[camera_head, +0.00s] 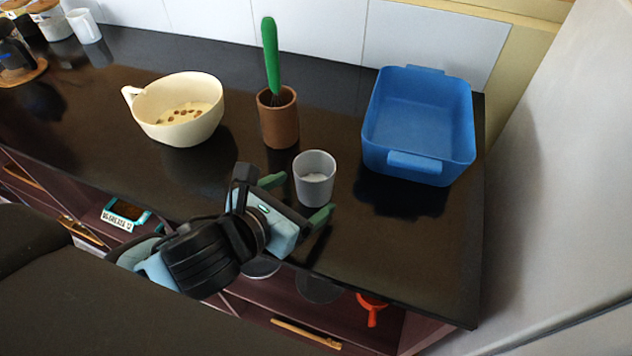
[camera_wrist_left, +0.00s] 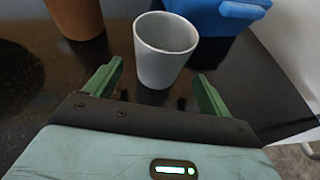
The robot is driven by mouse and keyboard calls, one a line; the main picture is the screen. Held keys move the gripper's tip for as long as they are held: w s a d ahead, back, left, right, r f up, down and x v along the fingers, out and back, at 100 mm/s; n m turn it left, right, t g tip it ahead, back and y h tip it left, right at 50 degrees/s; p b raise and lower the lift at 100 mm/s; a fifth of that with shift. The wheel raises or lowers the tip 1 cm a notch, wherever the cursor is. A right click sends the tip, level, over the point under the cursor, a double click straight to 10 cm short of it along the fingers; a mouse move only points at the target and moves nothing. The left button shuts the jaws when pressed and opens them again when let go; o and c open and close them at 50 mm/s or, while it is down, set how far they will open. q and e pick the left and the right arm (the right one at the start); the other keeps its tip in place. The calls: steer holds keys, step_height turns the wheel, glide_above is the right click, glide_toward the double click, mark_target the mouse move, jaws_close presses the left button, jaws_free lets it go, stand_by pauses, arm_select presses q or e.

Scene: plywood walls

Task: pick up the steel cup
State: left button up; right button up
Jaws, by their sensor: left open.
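The steel cup (camera_head: 315,180) is a small grey tapered cup standing upright on the dark counter, with something pale inside at the bottom. It also shows in the left wrist view (camera_wrist_left: 163,58), just ahead of the fingers. My left gripper (camera_head: 296,197) is open, with one green finger on each side of the cup's near part in the head view. In the left wrist view its fingertips (camera_wrist_left: 160,82) are spread wider than the cup, and I see no finger touching it. My right gripper is not in view.
A brown pot (camera_head: 278,124) with a green-handled tool stands behind the cup. A blue bin (camera_head: 420,165) stands to the right and a cream bowl (camera_head: 178,122) to the left. The dark counter (camera_head: 420,260) is clear at front right; a wall rises beyond its right edge.

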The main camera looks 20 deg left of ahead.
arm_select(q)
steer(key=shift+b+x, duration=0.3)
steer(key=shift+x, duration=2.3)
steer(key=shift+w+a+r, duration=0.1)
steer(key=shift+r, duration=0.05)
steer(key=c, duration=1.1)
